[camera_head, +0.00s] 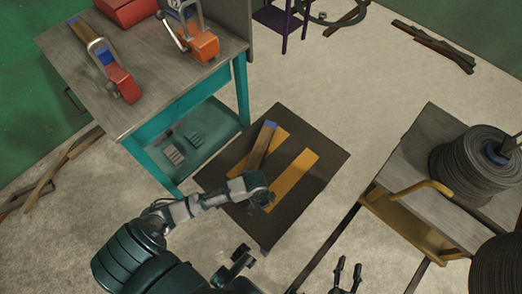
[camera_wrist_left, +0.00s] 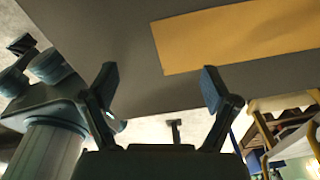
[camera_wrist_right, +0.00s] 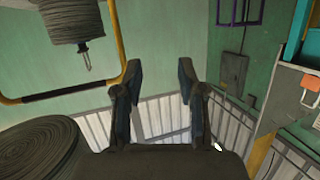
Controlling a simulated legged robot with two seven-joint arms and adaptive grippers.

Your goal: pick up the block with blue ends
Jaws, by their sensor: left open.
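The block with blue ends (camera_head: 261,147) is long and brown. It lies slantwise on a dark platform (camera_head: 232,165), partly over a yellow stripe; its far end shows blue, and I cannot make out blue at its near end. My left gripper (camera_head: 266,200) is over the platform, nearer to me than the block and apart from it. In the left wrist view (camera_wrist_left: 158,85) its fingers are spread and empty, with a yellow stripe beyond and no block in sight. My right gripper (camera_head: 346,276) is at the bottom, off the platform; its fingers are apart and empty in the right wrist view (camera_wrist_right: 160,80).
A teal workbench (camera_head: 140,98) with red and orange clamps stands at the left. A second yellow stripe (camera_head: 294,174) crosses the platform. A grey cart (camera_head: 420,165) with a cable spool (camera_head: 470,165) stands at the right. The floor behind the platform is open.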

